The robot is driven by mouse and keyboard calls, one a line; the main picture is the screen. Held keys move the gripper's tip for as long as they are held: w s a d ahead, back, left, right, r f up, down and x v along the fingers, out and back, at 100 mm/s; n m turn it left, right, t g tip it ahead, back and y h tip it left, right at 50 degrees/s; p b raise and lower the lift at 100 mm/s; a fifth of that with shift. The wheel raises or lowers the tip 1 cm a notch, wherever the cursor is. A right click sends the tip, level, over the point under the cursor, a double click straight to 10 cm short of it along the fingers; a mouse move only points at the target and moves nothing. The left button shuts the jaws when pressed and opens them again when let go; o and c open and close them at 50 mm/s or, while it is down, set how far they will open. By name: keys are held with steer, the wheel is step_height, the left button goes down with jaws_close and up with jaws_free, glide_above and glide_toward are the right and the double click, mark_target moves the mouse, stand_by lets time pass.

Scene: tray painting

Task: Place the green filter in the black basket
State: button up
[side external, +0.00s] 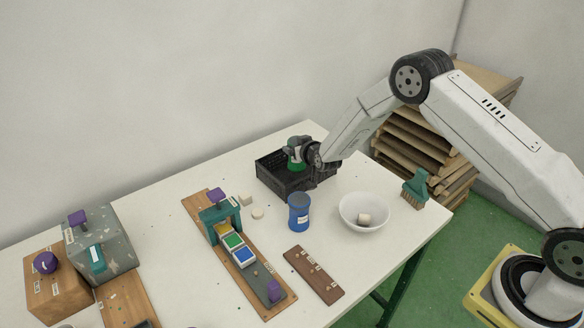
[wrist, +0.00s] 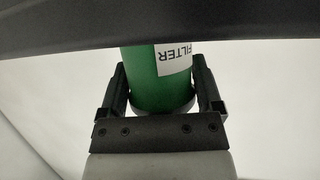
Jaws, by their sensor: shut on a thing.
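The green filter (wrist: 150,85) is a green cylinder with a white label reading "FILTER", upside down in the wrist view. My gripper (wrist: 162,100) is shut on it, with one black finger on each side. In the side view my gripper (side external: 304,153) is at the black basket (side external: 283,181), and the green filter (side external: 295,165) shows just above or inside its opening. The basket is a dark open crate near the table's back edge. Its inside is mostly hidden, so I cannot tell whether the filter touches its floor. A dark band crosses the top of the wrist view.
A blue can (side external: 299,213) stands in front of the basket. A white bowl (side external: 363,214) with a pale block is to the right, near a green brush (side external: 414,188). A wooden board (side external: 240,262) with colored tiles lies left.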

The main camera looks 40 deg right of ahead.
steer(key=shift+f, duration=1.45)
steer(key=shift+f, duration=0.15)
steer(key=o, duration=1.1)
steer(key=shift+v, duration=6.05)
steer(key=shift+r, duration=0.25)
